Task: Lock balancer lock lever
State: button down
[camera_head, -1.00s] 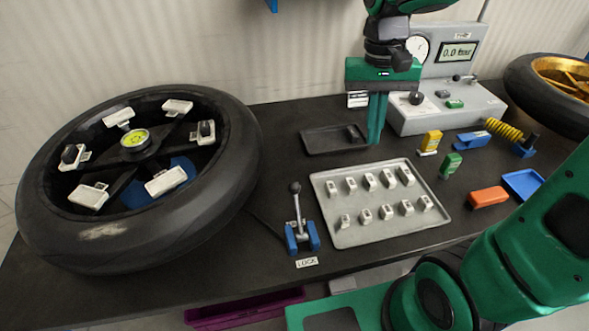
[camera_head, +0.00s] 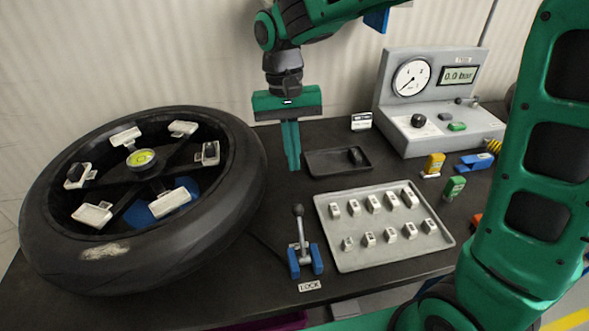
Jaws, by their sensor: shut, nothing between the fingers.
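The lock lever (camera_head: 299,230) stands upright at the front of the bench, a metal rod with a dark round knob on a blue base. A white LOCK label (camera_head: 310,286) lies in front of it. My gripper (camera_head: 292,168) points down above the back of the bench, behind the lever and apart from it. Its green fingers are together and hold nothing. The wheel (camera_head: 150,255) with the black tyre lies at the left, with several white blocks and a round yellow-green level on its hub.
A grey tray (camera_head: 336,220) with several small weights lies right of the lever. A dark shallow tray (camera_head: 325,169) is beside my gripper. A gauge console (camera_head: 415,136) stands at the back right. Yellow (camera_head: 433,164) and green (camera_head: 453,188) pieces stand near it.

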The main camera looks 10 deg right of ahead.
aim_at(300, 232)
jog(key=f, duration=0.3)
jog(key=s+f, duration=0.1)
jog(key=f, duration=0.5)
jog(key=shift+s+d, duration=0.3)
jog(key=shift+s, duration=0.05)
jog(key=shift+s+a+r, duration=0.2)
jog(key=shift+s+r, duration=0.35)
jog(key=shift+s, duration=0.25)
jog(key=shift+s+a+r, duration=0.2)
jog(key=shift+s+r, duration=0.35)
jog(key=shift+s, duration=0.25)
jog(key=shift+s+a+r, duration=0.1)
jog(key=shift+s, duration=0.05)
